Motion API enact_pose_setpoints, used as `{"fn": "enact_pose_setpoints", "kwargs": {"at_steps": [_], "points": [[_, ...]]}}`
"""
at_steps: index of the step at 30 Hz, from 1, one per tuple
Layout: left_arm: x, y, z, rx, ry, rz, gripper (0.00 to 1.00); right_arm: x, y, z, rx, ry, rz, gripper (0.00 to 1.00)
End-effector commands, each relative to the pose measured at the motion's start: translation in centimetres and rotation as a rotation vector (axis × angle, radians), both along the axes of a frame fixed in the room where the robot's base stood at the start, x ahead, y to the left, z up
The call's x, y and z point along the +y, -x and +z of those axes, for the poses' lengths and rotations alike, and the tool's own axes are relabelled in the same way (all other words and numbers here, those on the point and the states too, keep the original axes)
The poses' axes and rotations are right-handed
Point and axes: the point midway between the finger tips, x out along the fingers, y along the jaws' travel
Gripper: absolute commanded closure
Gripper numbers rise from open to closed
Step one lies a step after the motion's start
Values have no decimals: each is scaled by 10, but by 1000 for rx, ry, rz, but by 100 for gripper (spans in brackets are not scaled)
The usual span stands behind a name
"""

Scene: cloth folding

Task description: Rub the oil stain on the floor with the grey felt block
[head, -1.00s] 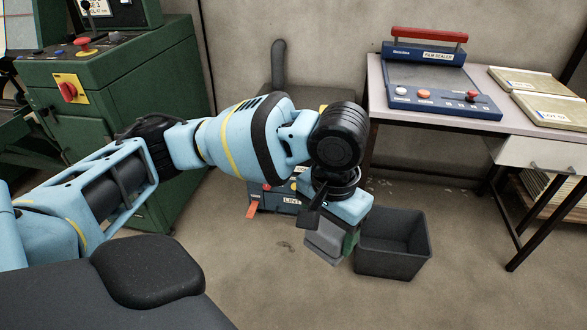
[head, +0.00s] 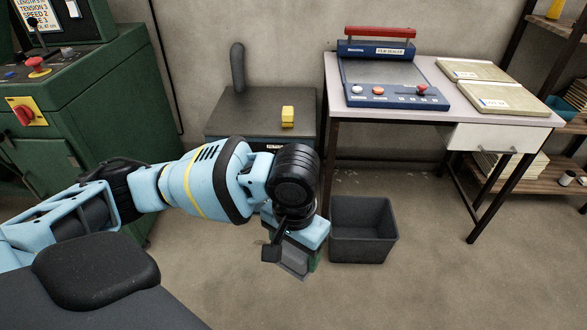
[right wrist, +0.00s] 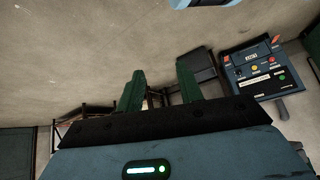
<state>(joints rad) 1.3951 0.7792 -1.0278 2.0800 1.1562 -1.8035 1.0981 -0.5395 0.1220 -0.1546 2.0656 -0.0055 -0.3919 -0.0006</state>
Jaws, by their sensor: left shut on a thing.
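My left gripper (head: 296,258) hangs low over the floor, left of the dark bin. It is shut on a grey block (head: 292,267), which shows between its green fingers; the wrist hides part of the block. I cannot tell whether the block touches the floor. A faint dark mark (head: 260,242) on the floor, just left of the gripper, may be the oil stain; the arm partly covers that area. My right gripper (right wrist: 160,68) shows in the right wrist view, its green fingers apart with nothing seen between them.
A dark open bin (head: 363,242) stands right beside the left gripper. Behind are a dark cabinet (head: 262,112) with a yellow block (head: 288,116) on top and a table (head: 450,118) with a sealer (head: 395,75). A green machine (head: 100,105) stands left. Floor at front right is clear.

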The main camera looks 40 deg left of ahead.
Motion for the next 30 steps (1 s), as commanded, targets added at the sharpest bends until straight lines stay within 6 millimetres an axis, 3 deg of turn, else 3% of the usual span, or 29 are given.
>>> {"fn": "enact_pose_setpoints", "kwargs": {"at_steps": [1, 8, 18, 24, 30], "points": [[-2, 7, 6, -1, 2, -3, 57, 0, -2, 16, -8, 0, -3, 64], [-3, 36, 3, -7, 2, -3, 57, 0, -4, 51, -22, 0, -6, 64], [2, 77, 23, -17, 0, 12, 57, -2, -41, 120, -141, 0, -10, 64], [5, 89, 28, -11, 0, 19, 57, -3, -48, 136, -168, 2, -10, 64], [6, 93, 25, -2, 0, 20, 57, -4, -48, 137, -170, 3, -10, 64]]}}
